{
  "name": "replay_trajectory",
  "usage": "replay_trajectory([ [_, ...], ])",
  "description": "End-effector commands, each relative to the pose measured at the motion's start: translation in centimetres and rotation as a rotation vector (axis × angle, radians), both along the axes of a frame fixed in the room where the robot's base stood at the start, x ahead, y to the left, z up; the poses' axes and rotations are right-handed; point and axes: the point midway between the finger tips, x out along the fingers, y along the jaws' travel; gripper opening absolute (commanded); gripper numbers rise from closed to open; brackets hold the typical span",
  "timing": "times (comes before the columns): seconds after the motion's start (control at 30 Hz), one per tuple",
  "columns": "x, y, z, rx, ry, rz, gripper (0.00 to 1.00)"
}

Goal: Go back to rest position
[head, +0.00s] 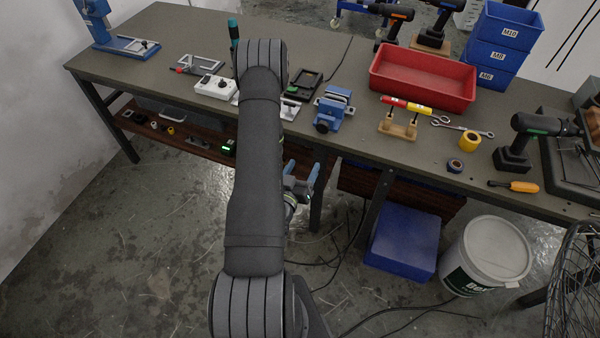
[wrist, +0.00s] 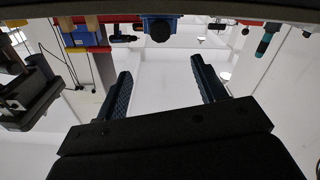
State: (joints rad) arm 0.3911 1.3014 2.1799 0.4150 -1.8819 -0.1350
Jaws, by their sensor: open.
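My gripper (head: 303,168) shows beside my arm in the head view, in front of the workbench's front edge. Its two blue fingers are spread and nothing is between them. In the wrist view the two dark ridged fingers (wrist: 161,66) stand apart with only pale background between them. My arm reaches up over the workbench (head: 160,50) and covers part of it. Part of the gripper is hidden behind the arm.
On the bench are a blue vise (head: 334,108), a red bin (head: 422,78), stacked blue bins (head: 500,45) and a black drill (head: 525,140). A blue box (head: 403,238) and white bucket (head: 487,255) stand on the floor at right. The floor at left is clear.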

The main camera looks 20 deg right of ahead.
Motion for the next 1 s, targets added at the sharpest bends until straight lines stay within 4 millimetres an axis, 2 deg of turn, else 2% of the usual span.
replay_trajectory([
  [0.2,-1.1,1.1,0.0,-0.001,0.0,0.0,0.64],
  [0.73,-1.2,1.1,0.0,-0.001,-0.001,-0.001,0.64],
  [0.87,-0.8,0.8,0.0,-0.001,-0.002,-0.001,0.64],
  [1.0,0.4,-0.5,0.1,-0.001,-0.005,-0.004,0.64],
])
